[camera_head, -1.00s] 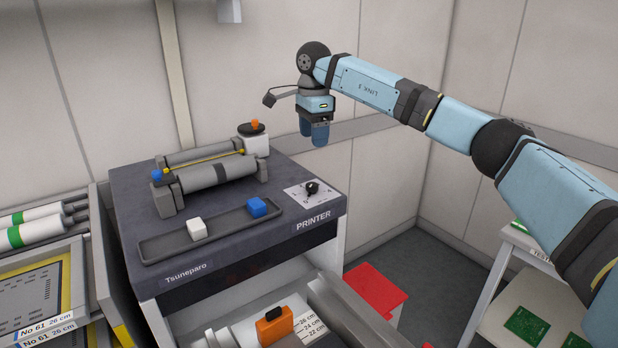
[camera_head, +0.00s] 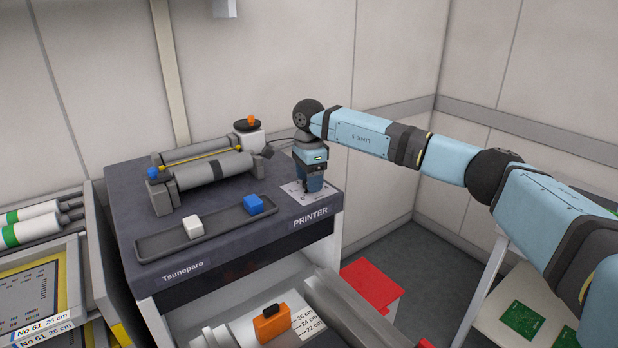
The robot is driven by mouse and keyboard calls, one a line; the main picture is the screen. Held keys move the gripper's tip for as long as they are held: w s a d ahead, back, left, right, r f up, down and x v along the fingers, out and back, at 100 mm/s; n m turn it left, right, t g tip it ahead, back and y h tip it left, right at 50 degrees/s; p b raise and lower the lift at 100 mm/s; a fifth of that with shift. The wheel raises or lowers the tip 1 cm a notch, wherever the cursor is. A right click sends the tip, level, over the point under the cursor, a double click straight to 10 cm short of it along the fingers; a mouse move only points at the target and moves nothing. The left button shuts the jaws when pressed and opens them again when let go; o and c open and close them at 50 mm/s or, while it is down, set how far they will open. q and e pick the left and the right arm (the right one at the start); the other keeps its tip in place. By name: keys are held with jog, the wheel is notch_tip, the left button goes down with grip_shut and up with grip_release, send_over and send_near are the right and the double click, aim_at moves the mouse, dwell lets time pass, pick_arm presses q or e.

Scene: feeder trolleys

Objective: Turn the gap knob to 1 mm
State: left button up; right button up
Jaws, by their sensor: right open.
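The gap knob's white dial plate (camera_head: 298,196) lies on the right end of the dark printer top (camera_head: 130,200), above the word PRINTER. My right gripper (camera_head: 309,187) points down over this plate and covers most of it. The black knob is largely hidden behind the fingers, so its pointer setting cannot be read. The gripper is open, with its fingertips down at the knob; I cannot tell whether they touch it. My left gripper is not in view.
A tray (camera_head: 150,250) on the printer holds a white block (camera_head: 193,227) and a blue block (camera_head: 253,204). Rollers (camera_head: 212,170) with a blue knob (camera_head: 153,173) and an orange-topped knob (camera_head: 250,121) stand behind. A red box (camera_head: 371,285) is on the floor at right.

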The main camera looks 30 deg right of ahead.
jog(key=c, duration=0.9)
jog(key=shift+m, duration=0.4)
jog(key=shift+r+m+p, duration=0.1)
jog(key=shift+m+p, duration=0.25)
jog(key=shift+m, duration=0.55)
jog(key=m, duration=0.3)
jog(key=shift+m+p, duration=0.3)
jog(key=shift+p, duration=0.1)
jog(key=m+p, duration=0.1)
jog(key=m, duration=0.4)
jog(key=shift+m, duration=0.3)
jog(key=o, duration=0.9)
